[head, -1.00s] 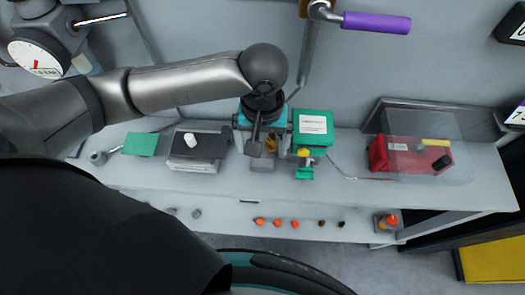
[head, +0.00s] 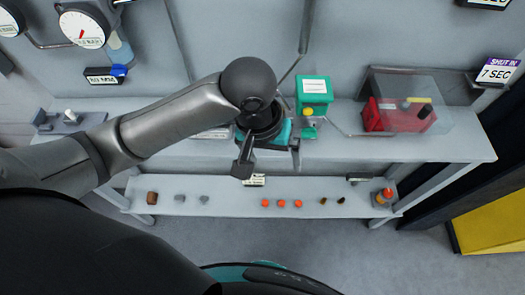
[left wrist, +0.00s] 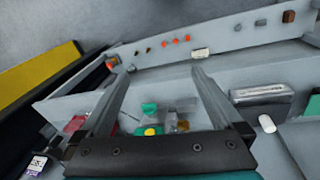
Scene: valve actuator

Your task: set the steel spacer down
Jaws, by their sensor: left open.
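My left gripper (head: 268,160) is open above the front of the bench, with its fingers wide apart. In the left wrist view the gap between its fingers (left wrist: 161,72) is empty. Two small grey pieces (head: 192,199) stand on the low front shelf, left of the gripper; they also show in the left wrist view (left wrist: 249,25). I cannot tell whether either is the steel spacer. The green valve unit (head: 314,90) with a yellow part stands on the bench just right of the gripper. A grey block beside it (left wrist: 175,118) is partly hidden. My right gripper is not in view.
The low shelf (head: 232,203) also bears a brown block (head: 152,197), several orange pieces (head: 281,204) and two dark pieces (head: 332,200). A red box (head: 385,115) under a clear cover stands at the bench's right. A yellow panel (head: 492,219) is at far right.

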